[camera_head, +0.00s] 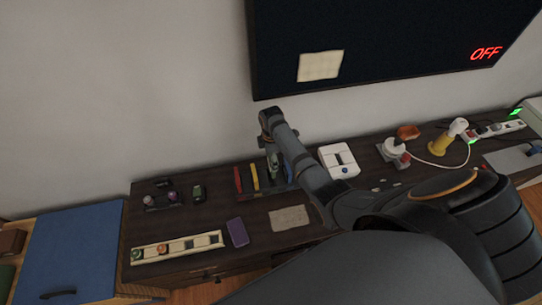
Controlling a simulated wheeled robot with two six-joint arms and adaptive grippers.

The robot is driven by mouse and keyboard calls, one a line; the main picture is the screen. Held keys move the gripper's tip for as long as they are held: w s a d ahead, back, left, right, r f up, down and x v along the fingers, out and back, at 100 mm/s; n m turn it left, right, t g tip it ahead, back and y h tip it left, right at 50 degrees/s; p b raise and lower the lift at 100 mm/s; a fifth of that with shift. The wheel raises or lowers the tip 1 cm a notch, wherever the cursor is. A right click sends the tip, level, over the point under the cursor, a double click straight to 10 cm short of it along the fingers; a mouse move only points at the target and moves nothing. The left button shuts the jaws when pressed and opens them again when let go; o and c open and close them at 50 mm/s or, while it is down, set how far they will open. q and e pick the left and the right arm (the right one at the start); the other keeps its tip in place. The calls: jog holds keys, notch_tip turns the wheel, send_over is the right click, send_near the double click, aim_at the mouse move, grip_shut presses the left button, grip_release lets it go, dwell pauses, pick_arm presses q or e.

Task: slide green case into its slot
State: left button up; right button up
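A rack (250,190) on the dark desk holds thin upright cases. A red case (238,180) and a yellow case (254,177) stand at its left. A green case (274,168) stands upright to the right of the yellow one, a little higher than its neighbours, partly hidden by my arm. I cannot tell how deep it sits in its slot. My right arm comes in from the lower right and reaches over the rack. Its gripper (269,148) is small, dark and mostly hidden at the green case; its fingers cannot be made out. My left gripper is not in view.
A purple case (237,232) lies on the desk (200,262) beside a white strip tray (178,247). A paper sheet (290,218) lies in front of the rack. A white switch box (339,161) stands right of it. A dark screen (390,45) hangs above.

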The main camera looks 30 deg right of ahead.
jog(key=shift+f, duration=0.6)
notch_tip(320, 180, down, 4)
jog(key=b, duration=0.3)
jog(key=shift+f+b, duration=0.25)
jog(key=shift+b, duration=0.05)
jog(key=shift+p, duration=0.35)
dwell(0.4)
jog(key=shift+p, duration=0.5)
jog(key=shift+f+b, duration=2.3)
jog(key=shift+f, duration=0.55)
